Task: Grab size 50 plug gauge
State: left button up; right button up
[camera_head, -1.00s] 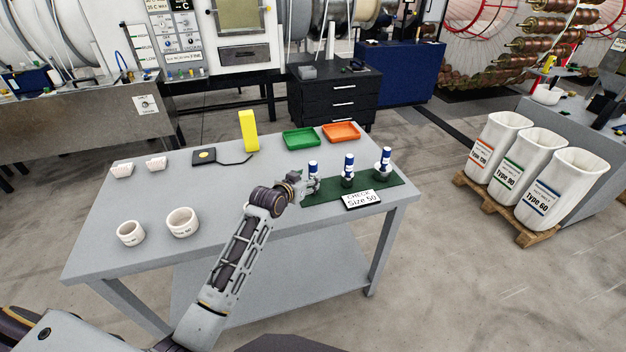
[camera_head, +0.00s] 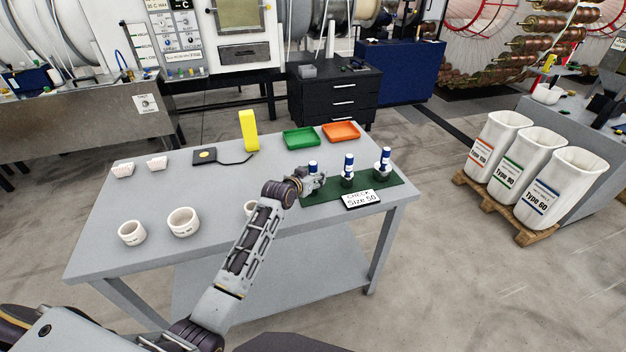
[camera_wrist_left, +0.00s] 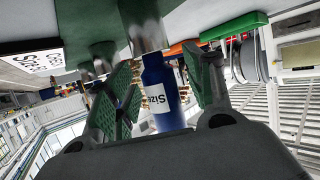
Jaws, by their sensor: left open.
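Three plug gauges with blue and white handles stand in a row on a dark green mat (camera_head: 402,183): the left gauge (camera_head: 313,167), the middle gauge (camera_head: 348,166) and the right gauge (camera_head: 385,161). A sign (camera_head: 363,199) reading "CHECK Size 50" lies at the mat's front edge. My left gripper (camera_head: 318,183) is at the left gauge and partly hides its lower part. In the left wrist view the open fingers (camera_wrist_left: 165,98) stand on either side of a blue handle (camera_wrist_left: 158,78). Its label shows "Siz"; the number cannot be read. My right gripper is not in view.
A green tray (camera_head: 301,138) and an orange tray (camera_head: 341,131) lie at the back. A yellow upright block (camera_head: 249,131) stands beside a black device (camera_head: 204,156).

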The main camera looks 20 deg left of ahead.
aim_at(313, 163)
pick_arm(q)
grip_shut()
dwell(0.3)
jog(key=shift+r, duration=0.1)
jog(key=shift+r+b, duration=0.45)
jog(key=shift+r, duration=4.45)
